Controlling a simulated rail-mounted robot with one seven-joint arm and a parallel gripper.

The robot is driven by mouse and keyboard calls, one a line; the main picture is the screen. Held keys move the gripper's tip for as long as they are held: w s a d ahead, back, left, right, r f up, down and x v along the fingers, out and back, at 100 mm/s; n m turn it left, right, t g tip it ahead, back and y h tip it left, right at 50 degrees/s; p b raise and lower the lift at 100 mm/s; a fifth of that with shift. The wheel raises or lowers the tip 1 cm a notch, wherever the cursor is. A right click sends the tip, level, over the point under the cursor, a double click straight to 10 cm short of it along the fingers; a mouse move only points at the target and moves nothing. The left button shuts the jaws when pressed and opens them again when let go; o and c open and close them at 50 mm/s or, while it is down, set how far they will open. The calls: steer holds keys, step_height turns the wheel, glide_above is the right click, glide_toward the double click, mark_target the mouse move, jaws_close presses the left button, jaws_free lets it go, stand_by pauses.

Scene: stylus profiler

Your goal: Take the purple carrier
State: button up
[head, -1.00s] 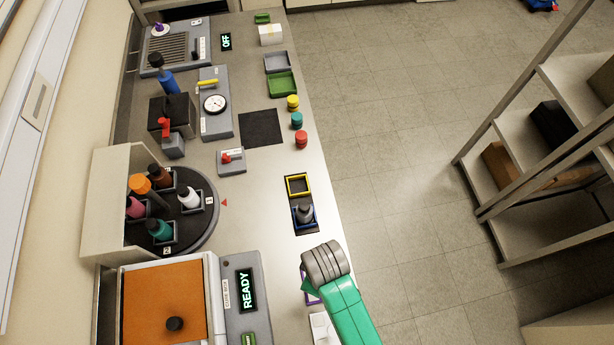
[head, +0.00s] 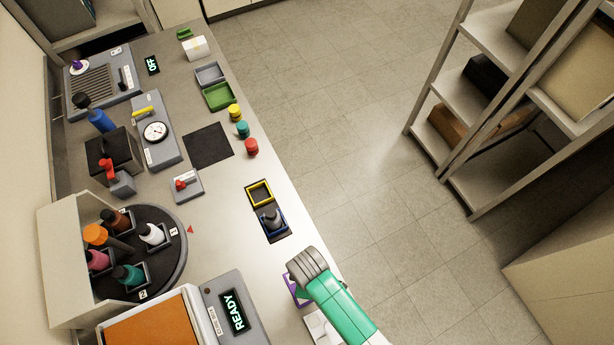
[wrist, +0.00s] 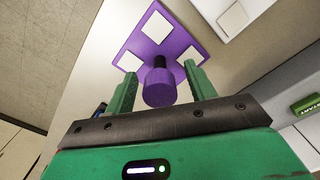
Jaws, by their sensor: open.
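The purple carrier (wrist: 190,48) lies flat on the bench in the wrist view. It is a purple plate with pale square pads and an upright post with a round knob (wrist: 158,88). My gripper (wrist: 157,80) is open, with one green finger on each side of the knob. I cannot tell whether the fingers touch it. In the head view only the left edge of the purple carrier (head: 291,286) shows; my green and grey arm hides the rest and the fingers.
The grey READY unit (head: 227,312) stands to the left. Yellow (head: 259,193) and blue (head: 275,228) square frames, the blue one holding a dark-capped item, lie farther up. Bare bench lies between.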

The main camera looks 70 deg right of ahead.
jaws_close()
steer(key=shift+r, duration=0.15)
step_height(320, 180, up, 10)
steer(key=shift+f, duration=0.1)
steer(key=c, duration=0.7)
jaws_free()
jaws_close()
